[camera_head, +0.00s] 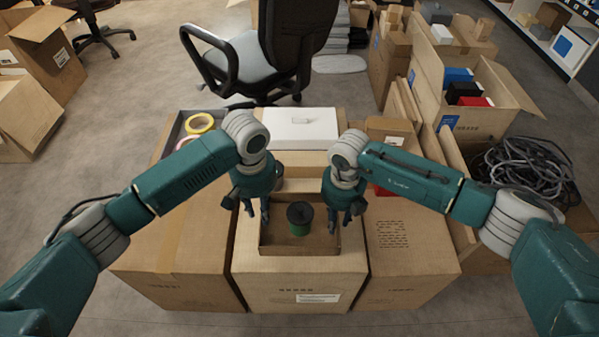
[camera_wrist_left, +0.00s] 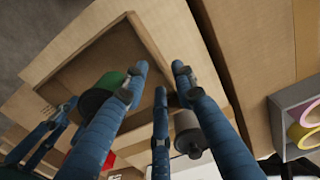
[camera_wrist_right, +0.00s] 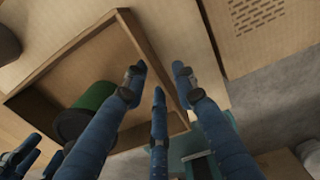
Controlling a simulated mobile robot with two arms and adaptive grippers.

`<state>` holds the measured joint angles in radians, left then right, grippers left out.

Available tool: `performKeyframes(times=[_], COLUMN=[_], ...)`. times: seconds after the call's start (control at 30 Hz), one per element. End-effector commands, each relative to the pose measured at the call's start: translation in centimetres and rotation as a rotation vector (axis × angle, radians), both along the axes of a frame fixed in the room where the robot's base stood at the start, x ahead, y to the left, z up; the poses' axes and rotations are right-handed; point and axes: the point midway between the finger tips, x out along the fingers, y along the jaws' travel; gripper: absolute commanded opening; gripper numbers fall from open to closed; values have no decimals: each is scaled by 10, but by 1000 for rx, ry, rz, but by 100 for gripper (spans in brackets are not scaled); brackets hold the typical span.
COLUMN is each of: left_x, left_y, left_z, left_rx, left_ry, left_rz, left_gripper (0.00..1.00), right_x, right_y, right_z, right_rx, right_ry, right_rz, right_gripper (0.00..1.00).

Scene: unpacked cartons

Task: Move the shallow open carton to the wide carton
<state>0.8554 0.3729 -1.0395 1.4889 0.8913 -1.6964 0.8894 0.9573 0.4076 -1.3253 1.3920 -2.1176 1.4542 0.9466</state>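The shallow open carton (camera_head: 271,242) lies on top of the middle of three big cartons (camera_head: 262,283). A green spool with a dark top (camera_head: 300,221) stands inside it. A left carton (camera_head: 170,262) and a right carton (camera_head: 415,262) flank the middle one; I cannot tell for sure which is the wide carton. My left gripper (camera_head: 257,213) is at the shallow carton's left wall, its fingers apart on both sides of the wall. My right gripper (camera_head: 341,218) is likewise at the right wall, fingers apart. Both wrist views show the carton's inside and the spool (camera_wrist_left: 103,92).
A white box (camera_head: 300,128) and a tray with tape rolls (camera_head: 199,123) lie behind the grippers. An office chair (camera_head: 265,60) stands beyond. A carton of black cable (camera_head: 530,165) and a carton with coloured boxes (camera_head: 465,95) are at the right. Open cartons (camera_head: 30,110) stand far left.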

Motion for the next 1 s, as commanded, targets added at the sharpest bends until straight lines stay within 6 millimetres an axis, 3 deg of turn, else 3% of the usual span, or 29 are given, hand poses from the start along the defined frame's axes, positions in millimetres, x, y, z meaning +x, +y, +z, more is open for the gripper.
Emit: performKeyframes(times=[0.2,0.47,0.57,1.0], left_x=[1,0,0,0], left_y=[0,0,0,0], left_z=[43,62,63,63], left_rx=[0,0,1,0], left_ry=[-2,1,1,1], left_rz=[-1,0,0,0], left_gripper=[27,27,27,27], right_x=[0,1,2,1], right_y=[0,0,0,0], right_z=[0,5,17,103], right_rx=[0,1,1,1], right_ry=[0,-1,-4,-2], right_rz=[0,0,1,1], right_gripper=[27,27,27,27])
